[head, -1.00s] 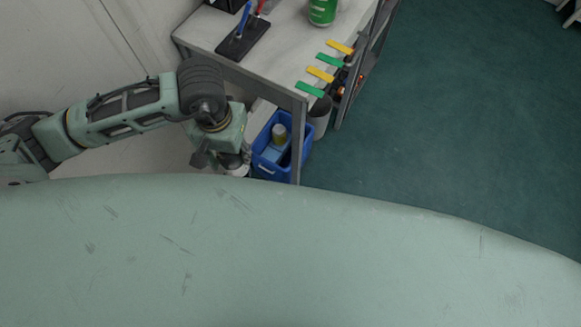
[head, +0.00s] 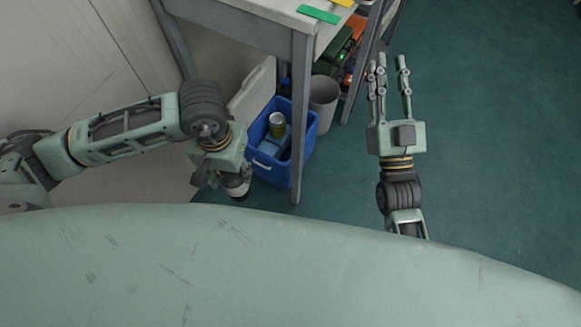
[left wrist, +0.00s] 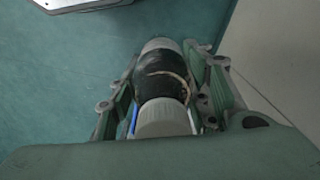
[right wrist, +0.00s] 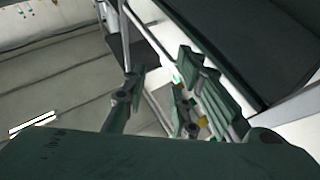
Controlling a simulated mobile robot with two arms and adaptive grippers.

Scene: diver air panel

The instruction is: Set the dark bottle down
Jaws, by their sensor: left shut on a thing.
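The dark bottle (left wrist: 160,75) is between the fingers of my left gripper (left wrist: 163,92) in the left wrist view. It has a dark body and pale grey ends, and the fingers close on both its sides. In the head view my left gripper (head: 228,180) points down beside the blue bin, and a small part of the bottle (head: 238,188) shows beneath it. I cannot tell how far the bottle is from the floor. My right gripper (head: 389,75) is open and empty, to the right of the bench; its spread fingers also show in the right wrist view (right wrist: 160,95).
The blue bin (head: 308,140) holds a can (head: 277,120) and a light-blue item. A grey waste bin (head: 323,100) stands behind it. The bench leg (head: 299,120) rises in front of the blue bin. The teal floor (head: 490,130) at the right is clear.

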